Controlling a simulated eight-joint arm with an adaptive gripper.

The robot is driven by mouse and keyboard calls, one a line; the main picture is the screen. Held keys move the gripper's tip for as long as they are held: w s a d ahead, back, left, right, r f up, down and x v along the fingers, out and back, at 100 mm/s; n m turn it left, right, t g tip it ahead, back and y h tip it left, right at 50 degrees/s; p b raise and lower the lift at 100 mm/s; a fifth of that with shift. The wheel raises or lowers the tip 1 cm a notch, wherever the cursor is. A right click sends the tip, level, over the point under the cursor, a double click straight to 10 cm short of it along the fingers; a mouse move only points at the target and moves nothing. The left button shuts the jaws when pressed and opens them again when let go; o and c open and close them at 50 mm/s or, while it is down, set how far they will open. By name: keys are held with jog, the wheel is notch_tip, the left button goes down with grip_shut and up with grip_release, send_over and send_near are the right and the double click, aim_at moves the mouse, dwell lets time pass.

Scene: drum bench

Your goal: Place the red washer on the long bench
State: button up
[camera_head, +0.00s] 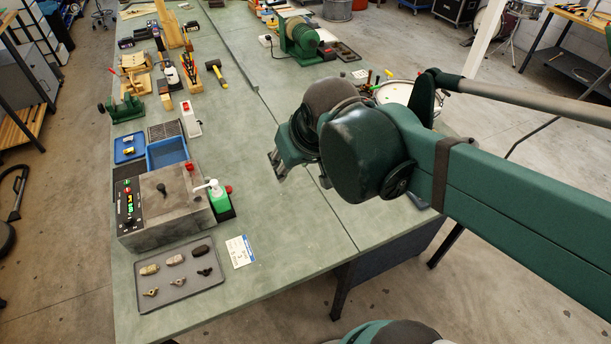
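The long bench (290,232) has a grey-green top and runs from the front to the back of the view, with a seam along it. I cannot pick out a red washer anywhere in this view; it may be too small or hidden. My gripper (277,164) hangs over the middle of the bench, pointing down and left. Its fingertips are small and partly hidden by my wrist, so whether it is open or shut is unclear. I see nothing held in it.
A grey tray (178,297) with several small parts stands at front left, with a paper card (240,251) beside it. The bench's middle is mostly clear.

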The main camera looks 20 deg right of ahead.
jog(key=shift+t, duration=0.5)
jog(key=s, duration=0.1)
jog(key=s+d, duration=0.1)
jog(key=s, duration=0.1)
jog(key=s+f, duration=0.1)
jog(key=shift+s+d, duration=0.2)
jog(key=shift+s, duration=0.1)
jog(key=shift+o, duration=0.7)
jog(key=shift+w+r+m, duration=0.1)
jog(key=shift+w+m, duration=0.05)
jog(key=shift+m, duration=0.15)
jog(key=w+a+f+m+g, duration=0.25)
jog(key=w+a+m, duration=0.2)
jog(key=w, duration=0.55)
jog(key=w+a+f+m+g, duration=0.25)
jog(key=w+m, duration=0.25)
jog(key=w, duration=0.5)
jog(key=shift+w+a+f+m+g+b, duration=0.2)
jog(key=shift+w+a+f+m+g, duration=0.15)
jog(key=shift+w+a+f+m, duration=2.1)
jog(key=shift+w+a+f+m+g+b, duration=0.15)
jog(key=shift+w+a+f+m+g, duration=0.4)
jog(key=shift+w+f, duration=2.2)
jog(key=shift+w+a+f+m+g+b, duration=0.2)
jog(key=shift+w+a+f+m, duration=1.3)
jog(key=shift+f, duration=2.6)
